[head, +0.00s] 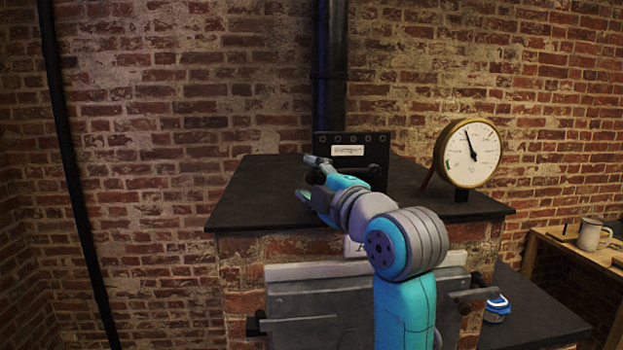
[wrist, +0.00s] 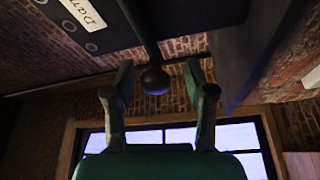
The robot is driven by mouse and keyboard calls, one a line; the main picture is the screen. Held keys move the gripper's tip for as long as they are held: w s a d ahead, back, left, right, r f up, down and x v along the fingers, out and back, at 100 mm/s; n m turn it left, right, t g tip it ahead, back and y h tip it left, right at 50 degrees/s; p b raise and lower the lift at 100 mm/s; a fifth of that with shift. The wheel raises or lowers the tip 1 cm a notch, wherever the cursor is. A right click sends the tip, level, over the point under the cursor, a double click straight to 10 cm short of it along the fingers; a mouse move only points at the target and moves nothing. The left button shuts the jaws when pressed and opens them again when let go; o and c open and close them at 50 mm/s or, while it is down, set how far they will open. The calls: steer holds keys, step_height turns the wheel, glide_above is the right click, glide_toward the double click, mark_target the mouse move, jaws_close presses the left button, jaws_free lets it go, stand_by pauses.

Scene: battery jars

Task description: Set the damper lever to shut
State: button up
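The damper box (head: 350,140) is a dark plate with rivets and a white label, at the foot of the black flue on the stove top. In the wrist view its label (wrist: 84,12) is partly cut off. The damper lever is a thin dark rod ending in a round dark knob (wrist: 155,80).
A round brass gauge (head: 472,154) stands on the stove top (head: 255,195) at right. The black flue (head: 331,65) rises behind the damper box. The grey stove door (head: 300,308) is below. A wooden table with a mug (head: 592,235) stands at far right.

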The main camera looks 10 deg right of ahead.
steer(key=v, duration=1.2)
stand_by(0.3)
steer(key=s+d+f+m+h, duration=0.2)
steer(key=s+f+m, duration=0.15)
steer(key=f, duration=0.85)
steer(key=s+d+f+m+h, duration=0.15)
steer(key=f+m, duration=0.35)
steer(key=f, duration=0.7)
steer(key=s+d+f+m+h, duration=0.15)
steer(key=s+f+m, duration=0.25)
steer(key=f, duration=0.8)
steer(key=s+f+m+g, duration=0.1)
steer(key=s+f, duration=0.3)
steer(key=s, duration=0.7)
steer(key=s+d+f+m+g+h, duration=0.1)
steer(key=s+f+m, duration=0.3)
steer(key=s, duration=0.7)
steer(key=s+d+f+m+h, duration=0.1)
steer(key=s+f, duration=0.3)
steer(key=s, duration=0.7)
steer(key=shift+s+m+g, duration=0.35)
steer(key=shift+m+g, duration=0.05)
steer(key=shift+m, duration=0.25)
